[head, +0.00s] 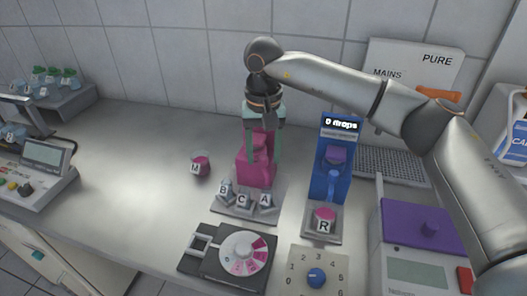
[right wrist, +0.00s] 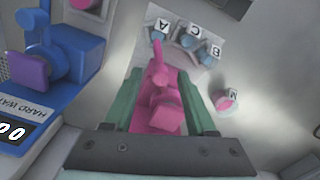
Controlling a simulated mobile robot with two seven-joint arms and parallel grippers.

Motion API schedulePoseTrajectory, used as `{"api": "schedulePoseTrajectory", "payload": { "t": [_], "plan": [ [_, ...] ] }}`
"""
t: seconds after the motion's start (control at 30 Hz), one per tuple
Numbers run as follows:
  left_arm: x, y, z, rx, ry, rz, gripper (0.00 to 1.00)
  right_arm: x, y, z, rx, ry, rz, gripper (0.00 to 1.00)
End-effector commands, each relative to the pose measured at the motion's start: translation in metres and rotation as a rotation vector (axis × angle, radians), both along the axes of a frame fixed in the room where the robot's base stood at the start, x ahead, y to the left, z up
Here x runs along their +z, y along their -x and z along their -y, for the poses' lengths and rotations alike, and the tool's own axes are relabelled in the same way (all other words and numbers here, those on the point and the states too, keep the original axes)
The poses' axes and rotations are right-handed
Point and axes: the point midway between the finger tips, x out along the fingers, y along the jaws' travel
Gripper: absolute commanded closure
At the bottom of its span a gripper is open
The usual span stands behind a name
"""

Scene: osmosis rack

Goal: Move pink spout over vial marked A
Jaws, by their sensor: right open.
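The pink dispenser (head: 256,172) stands on its grey base plate behind three vials. Its pink spout (right wrist: 157,62) points toward the vial marked A (right wrist: 162,29) in the right wrist view; whether its tip is over that vial I cannot tell. Vial A (head: 265,203) is the rightmost in the head view, beside vials C (head: 243,204) and B (head: 224,192). My right gripper (head: 263,152) is open, pointing down, its green fingers on either side of the dispenser's upper part. Contact is unclear. My left gripper is out of view.
A blue dispenser (head: 329,175) with vial R (head: 324,221) stands to the right. Vial M (head: 200,165) stands alone on the left. A pink-and-white dial device (head: 242,253) and a blue-knob panel (head: 317,278) lie in front.

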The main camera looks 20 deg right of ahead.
Motion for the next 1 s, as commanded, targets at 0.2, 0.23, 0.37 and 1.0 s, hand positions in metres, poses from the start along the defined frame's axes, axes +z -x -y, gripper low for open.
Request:
{"api": "schedulePoseTrajectory", "payload": {
  "t": [0.2,0.23,0.37,1.0],
  "plan": [
    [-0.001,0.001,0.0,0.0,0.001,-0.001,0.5,0.015,-0.001,0.0,0.0,0.0,0.002,0.44],
    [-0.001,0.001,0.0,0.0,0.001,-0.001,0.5,0.02,-0.001,-0.001,0.0,-0.001,0.003,0.44],
    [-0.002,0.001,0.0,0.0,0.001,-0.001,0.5,0.047,-0.001,0.0,-0.001,-0.001,0.004,0.44],
    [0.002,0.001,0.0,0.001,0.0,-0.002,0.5,0.126,0.0,0.0,0.0,0.0,0.0,0.44]
  ]
}}
